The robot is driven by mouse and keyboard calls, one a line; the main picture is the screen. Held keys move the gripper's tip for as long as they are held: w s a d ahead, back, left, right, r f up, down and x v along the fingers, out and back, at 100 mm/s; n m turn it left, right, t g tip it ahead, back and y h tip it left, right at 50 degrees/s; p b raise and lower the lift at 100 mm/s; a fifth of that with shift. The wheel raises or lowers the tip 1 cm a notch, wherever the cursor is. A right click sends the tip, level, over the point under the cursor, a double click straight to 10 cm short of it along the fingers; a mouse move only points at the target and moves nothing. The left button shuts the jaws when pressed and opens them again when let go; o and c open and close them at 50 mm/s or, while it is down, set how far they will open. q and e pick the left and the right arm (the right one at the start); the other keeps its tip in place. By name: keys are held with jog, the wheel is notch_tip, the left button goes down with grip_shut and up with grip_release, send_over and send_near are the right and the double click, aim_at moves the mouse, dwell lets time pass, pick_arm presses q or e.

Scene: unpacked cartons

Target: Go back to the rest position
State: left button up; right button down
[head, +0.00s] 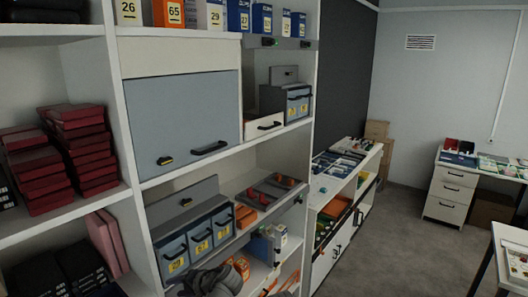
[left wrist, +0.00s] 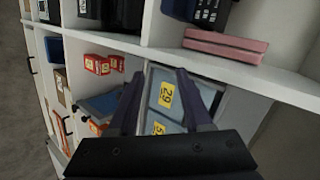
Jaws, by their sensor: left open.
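My left gripper (head: 212,282) is at the bottom edge of the head view, in front of the tall white shelf unit (head: 140,235) and below a row of blue-grey drawers (head: 200,238). In the left wrist view my left gripper (left wrist: 160,98) has its two dark fingers apart, with nothing held between them. Beyond the fingers is a blue-grey bin (left wrist: 165,92) with yellow number labels. I cannot tell whether the fingers touch it. My right gripper is in neither view.
Dark red boxes (head: 80,150) are stacked on the left shelf. A blue-grey panel (head: 185,120) with black handles covers one compartment. Orange-red boxes (left wrist: 98,64) and pink boxes (left wrist: 225,45) sit near the left gripper. The grey floor (head: 400,255) on the right is open.

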pick_arm(q)
jog(key=s+d+f+g+h+b, duration=0.2)
jog(key=s+d+f+h+b, duration=0.2)
jog(key=f, duration=0.7)
jog(key=s+d+f+g+h+b, duration=0.3)
jog(key=s+d+f+b, duration=0.5)
jog(key=s+d+f, duration=0.3)
jog(key=s+d+h, duration=0.1)
jog(key=d, duration=0.3)
jog(key=shift+s+h+b, duration=0.15)
jog(key=shift+h+b, duration=0.15)
jog(key=shift+h, duration=0.1)
